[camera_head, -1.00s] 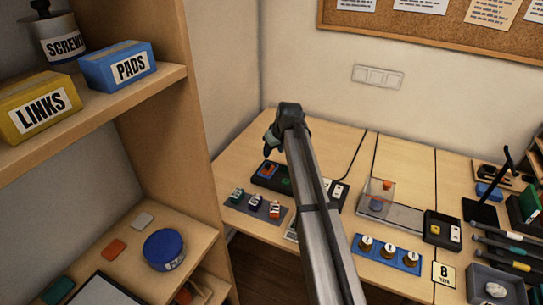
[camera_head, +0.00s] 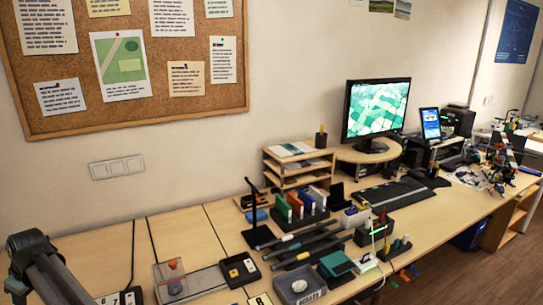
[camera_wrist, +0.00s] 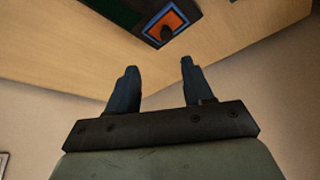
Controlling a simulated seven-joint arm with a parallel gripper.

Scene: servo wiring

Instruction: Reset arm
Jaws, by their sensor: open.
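My gripper shows in the wrist view (camera_wrist: 157,85) with its two dark fingers apart and nothing between them. Beyond the fingertips is the wooden desk (camera_wrist: 75,50) with a dark unit (camera_wrist: 150,20) carrying an orange and blue square with a black knob. In the head view my grey arm (camera_head: 45,270) stands at the lower left corner. The gripper's fingertips cannot be made out there.
The desk (camera_head: 185,238) holds a small clear stand with an orange knob (camera_head: 173,265), a black switch box (camera_head: 240,270), a grey bin (camera_head: 300,285), a lamp post (camera_head: 255,205) and a monitor (camera_head: 377,110). A corkboard (camera_head: 130,100) hangs on the wall.

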